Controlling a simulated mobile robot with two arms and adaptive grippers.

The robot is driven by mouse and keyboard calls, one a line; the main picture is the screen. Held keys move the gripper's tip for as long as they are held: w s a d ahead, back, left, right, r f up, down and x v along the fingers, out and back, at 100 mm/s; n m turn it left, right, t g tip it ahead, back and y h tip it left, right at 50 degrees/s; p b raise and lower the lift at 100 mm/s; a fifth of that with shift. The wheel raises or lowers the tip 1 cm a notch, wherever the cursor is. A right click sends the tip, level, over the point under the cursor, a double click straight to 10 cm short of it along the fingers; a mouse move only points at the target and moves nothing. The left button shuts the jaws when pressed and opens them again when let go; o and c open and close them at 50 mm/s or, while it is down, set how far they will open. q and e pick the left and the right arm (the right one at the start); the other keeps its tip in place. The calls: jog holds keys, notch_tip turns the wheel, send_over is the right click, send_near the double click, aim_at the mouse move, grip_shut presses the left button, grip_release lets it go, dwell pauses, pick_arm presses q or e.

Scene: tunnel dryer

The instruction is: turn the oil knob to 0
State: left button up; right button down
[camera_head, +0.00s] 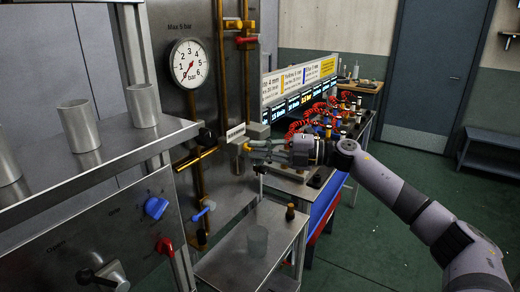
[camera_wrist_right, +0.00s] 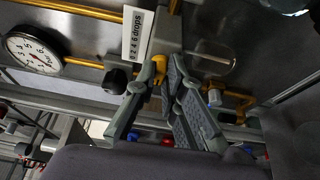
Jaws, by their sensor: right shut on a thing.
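The oil knob, a small yellow piece (camera_wrist_right: 159,66), shows in the right wrist view at the fingertips of my right gripper (camera_wrist_right: 163,72). A white label (camera_wrist_right: 137,33) with numbers and the word "drops" sits beside it on a grey block. In the head view the right gripper (camera_head: 250,148) reaches in from the right and is shut on the knob (camera_head: 246,147) at the panel, just below the label (camera_head: 235,132). The fingers cover part of the knob, and I cannot tell which number it points at. My left gripper is in neither view.
A pressure gauge (camera_head: 190,64) and brass pipes are on the metal panel. A black knob (camera_wrist_right: 116,80) is close to the gripper. Green floor is free at right.

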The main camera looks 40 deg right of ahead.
jog(key=c, duration=1.7)
grip_release()
jog(key=shift+a, duration=0.2)
jog(key=shift+d, duration=0.1)
jog(key=shift+v, duration=5.95)
